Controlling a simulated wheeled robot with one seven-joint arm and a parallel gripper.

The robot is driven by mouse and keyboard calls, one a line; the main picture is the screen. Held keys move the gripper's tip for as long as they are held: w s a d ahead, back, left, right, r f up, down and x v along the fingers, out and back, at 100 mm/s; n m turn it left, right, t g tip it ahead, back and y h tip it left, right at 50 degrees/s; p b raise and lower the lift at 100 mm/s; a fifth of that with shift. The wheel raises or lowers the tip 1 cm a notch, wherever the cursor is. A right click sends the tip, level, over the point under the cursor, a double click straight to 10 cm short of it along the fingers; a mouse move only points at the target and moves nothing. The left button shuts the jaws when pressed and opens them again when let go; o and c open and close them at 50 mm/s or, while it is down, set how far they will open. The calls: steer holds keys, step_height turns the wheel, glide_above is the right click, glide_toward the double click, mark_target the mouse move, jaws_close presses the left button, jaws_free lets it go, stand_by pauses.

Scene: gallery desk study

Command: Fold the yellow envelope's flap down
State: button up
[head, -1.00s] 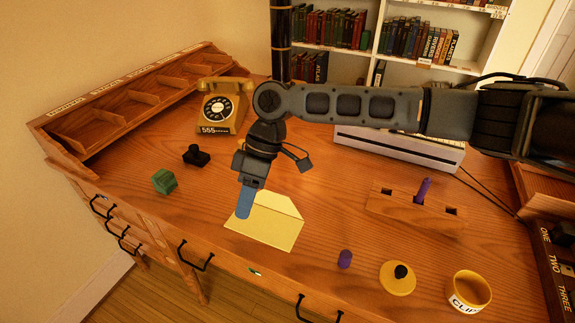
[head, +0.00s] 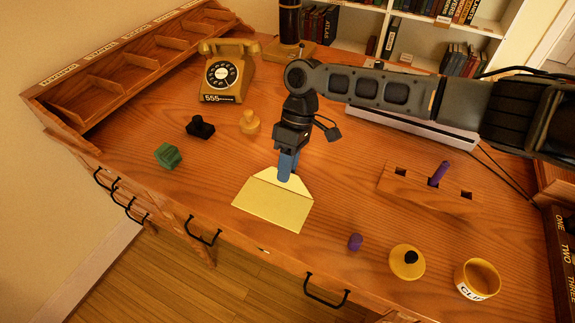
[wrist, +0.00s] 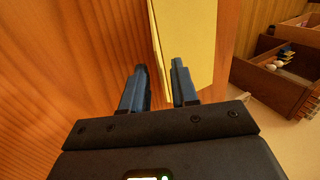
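The yellow envelope (head: 272,206) lies on the desk, in front of my gripper in the head view. Its flap (head: 296,182) is open and extends toward the back of the desk, beyond the crease. My gripper (head: 286,180) points down with its blue fingers at the flap, hiding part of it. In the wrist view my gripper (wrist: 159,78) has its two fingers apart, with nothing held between them. The right finger overlaps the envelope (wrist: 188,35) there and the left finger is over bare wood. I cannot tell whether the fingers touch the flap.
A yellow stamp (head: 250,122), black stamp (head: 200,127) and green block (head: 168,156) stand to the left. A purple peg (head: 355,242), yellow lid (head: 407,262), clip cup (head: 477,279) and slotted wooden block (head: 425,188) are on the right. A telephone (head: 226,75) stands behind.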

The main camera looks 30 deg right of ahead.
steer(key=shift+f, duration=0.1)
jaws_close()
steer(key=shift+a, duration=0.1)
stand_by(0.5)
